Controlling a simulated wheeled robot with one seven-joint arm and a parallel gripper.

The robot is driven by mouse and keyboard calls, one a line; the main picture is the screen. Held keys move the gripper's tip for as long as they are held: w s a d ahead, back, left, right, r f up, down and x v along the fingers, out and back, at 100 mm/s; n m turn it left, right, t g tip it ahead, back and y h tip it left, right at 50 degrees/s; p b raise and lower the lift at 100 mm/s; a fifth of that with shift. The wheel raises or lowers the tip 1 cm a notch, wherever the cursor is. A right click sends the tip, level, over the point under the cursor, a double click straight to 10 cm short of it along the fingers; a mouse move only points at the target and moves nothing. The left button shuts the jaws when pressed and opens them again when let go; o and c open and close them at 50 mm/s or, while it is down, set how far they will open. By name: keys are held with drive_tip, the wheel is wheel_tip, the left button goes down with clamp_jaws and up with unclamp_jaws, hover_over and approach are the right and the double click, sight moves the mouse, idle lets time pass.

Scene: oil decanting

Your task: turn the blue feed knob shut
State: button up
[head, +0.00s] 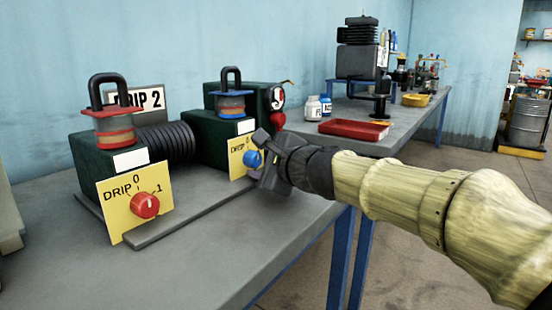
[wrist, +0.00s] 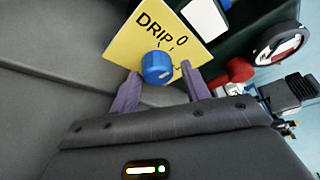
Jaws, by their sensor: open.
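The blue knob (head: 252,158) sits on a yellow plate (head: 237,150) marked DRIP, on the front of the right-hand dark green unit. In the wrist view the blue knob (wrist: 157,67) lies just beyond my fingertips, with the 0 of the scale up and right of it. I cannot make out clearly where the knob's mark points. My gripper (head: 260,155) is open in front of the knob, partly hiding it and the plate in the head view. In the wrist view my gripper (wrist: 160,73) has one purple finger on each side below the knob; contact cannot be told.
A left-hand green unit (head: 88,160) has its own red knob (head: 145,205) on a yellow plate. A red valve part (head: 278,119) and a gauge (head: 278,97) are close to my gripper. A red tray (head: 353,129) lies on the farther bench. The bench front is bare.

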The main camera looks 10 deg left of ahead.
drive_tip(key=shift+s+a+p, duration=0.1)
drive_tip(key=shift+p, duration=0.75)
drive_tip(key=shift+m+g+p, duration=0.3)
drive_tip(key=shift+p, duration=0.2)
drive_tip(key=m+p, duration=0.1)
drive_tip(key=p, duration=0.1)
drive_tip(key=shift+s+r+g+p, duration=0.1)
drive_tip(key=shift+r+g+p, duration=0.05)
drive_tip(key=shift+g+p, duration=0.2)
drive_tip(key=m+g+p, duration=0.1)
drive_tip(key=m+p, duration=0.1)
drive_tip(key=p, duration=0.5)
drive_tip(key=shift+w+r, duration=0.15)
drive_tip(key=shift+w, duration=0.05)
drive_tip(key=m+g+p, duration=0.2)
drive_tip(key=m+p, duration=0.1)
drive_tip(key=p, duration=0.6)
drive_tip(key=shift+w+y+p, duration=0.15)
drive_tip(key=shift+y+p, duration=0.25)
drive_tip(key=m+g+p, duration=0.1)
drive_tip(key=p, duration=0.2)
drive_tip(key=m+g+p, duration=0.1)
drive_tip(key=m+p, duration=0.1)
drive_tip(key=p, duration=0.4)
drive_tip(key=shift+w+y+p, duration=0.15)
drive_tip(key=shift+y+p, duration=0.15)
drive_tip(key=shift+p, duration=0.1)
